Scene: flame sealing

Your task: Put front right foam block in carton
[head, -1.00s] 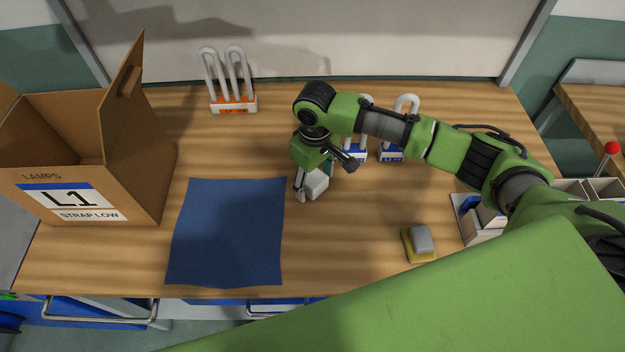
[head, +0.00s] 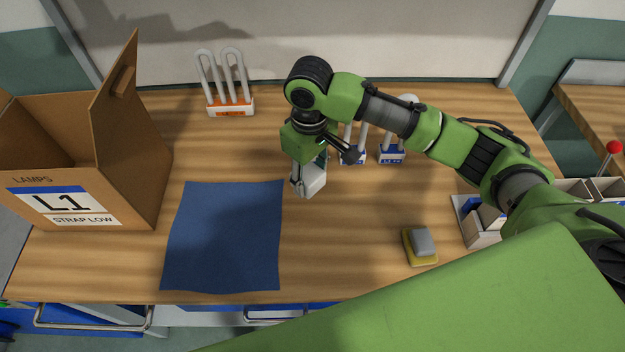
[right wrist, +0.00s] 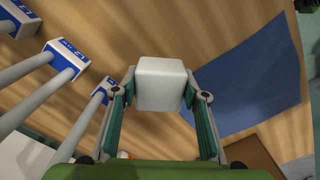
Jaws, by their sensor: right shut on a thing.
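My right gripper (head: 303,184) is shut on a white foam block (head: 314,182) and holds it near the right edge of the blue mat. In the right wrist view the foam block (right wrist: 161,84) sits between the two fingers of my right gripper (right wrist: 160,98). The open brown carton (head: 140,190), labelled L1 LAMPS, stands at the left of the table, well away from the gripper. My left gripper is not in view.
A blue mat (head: 222,240) lies between carton and gripper. A lamp with an orange base (head: 231,107) stands at the back. Lamps with blue bases (head: 391,156) stand behind the arm. A grey and yellow sponge-like block (head: 422,246) lies at right, near a divided tray (head: 480,236).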

